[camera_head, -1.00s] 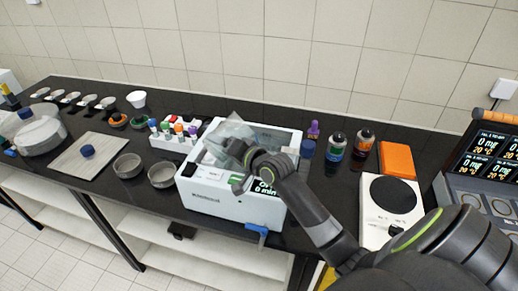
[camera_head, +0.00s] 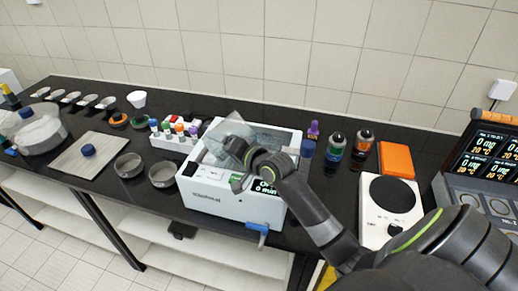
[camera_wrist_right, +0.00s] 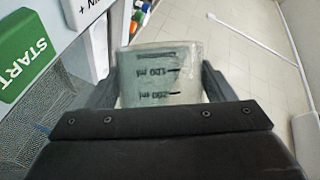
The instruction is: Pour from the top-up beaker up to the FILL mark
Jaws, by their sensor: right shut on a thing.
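The top-up beaker (camera_head: 217,143) is clear and is held tilted over the open top of a white machine (camera_head: 215,200) in the head view. In the right wrist view the beaker (camera_wrist_right: 160,68) shows dark marks reading 100 ml and 200 ml, upside down. My right gripper (camera_wrist_right: 160,88) is shut on it, one finger on each side. In the head view the right gripper (camera_head: 240,163) is above the machine's front part. The liquid level and the FILL mark cannot be made out. My left gripper is not in view.
A rack of coloured-cap tubes (camera_head: 172,138) stands close left of the machine. Two grey bowls (camera_head: 162,174) are left of it. Blue and orange-capped bottles (camera_head: 337,146), an orange block (camera_head: 396,159) and a hotplate-like device (camera_head: 390,215) stand to the right. A blue-handled tap (camera_head: 257,228) juts from the machine's front.

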